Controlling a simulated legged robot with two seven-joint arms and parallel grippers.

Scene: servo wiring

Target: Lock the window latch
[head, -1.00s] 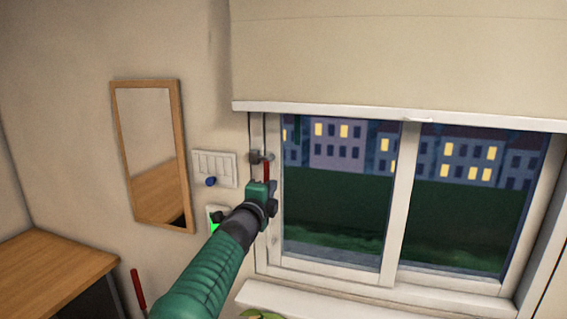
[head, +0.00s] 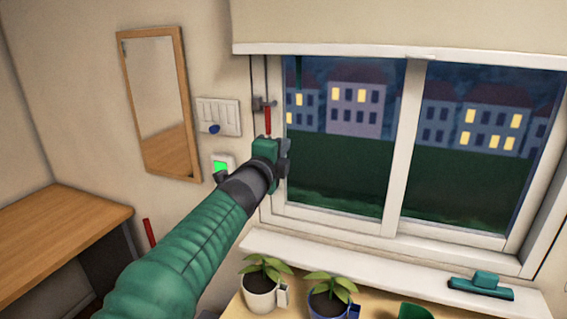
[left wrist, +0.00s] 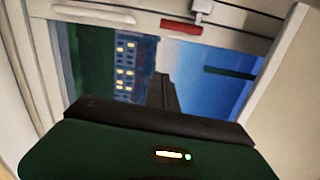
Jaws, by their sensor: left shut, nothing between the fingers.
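The window latch has a red handle (head: 267,120) on a grey mount (head: 262,103), on the left side of the window frame. The handle points downward in the head view. In the left wrist view the red handle (left wrist: 181,27) is at the top, beside its pale mount (left wrist: 202,10). My left gripper (head: 266,148) is shut and empty, just below the handle's lower end in the head view. Whether it touches the handle cannot be told. Its dark fingers also show in the left wrist view (left wrist: 161,96). My right gripper is not in view.
A switch panel (head: 218,117) and a green-lit device (head: 222,166) are on the wall left of the latch. A mirror (head: 160,103) hangs further left. Potted plants (head: 262,290) (head: 331,303) stand below the sill (head: 370,262). A blind (head: 400,25) covers the window's top.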

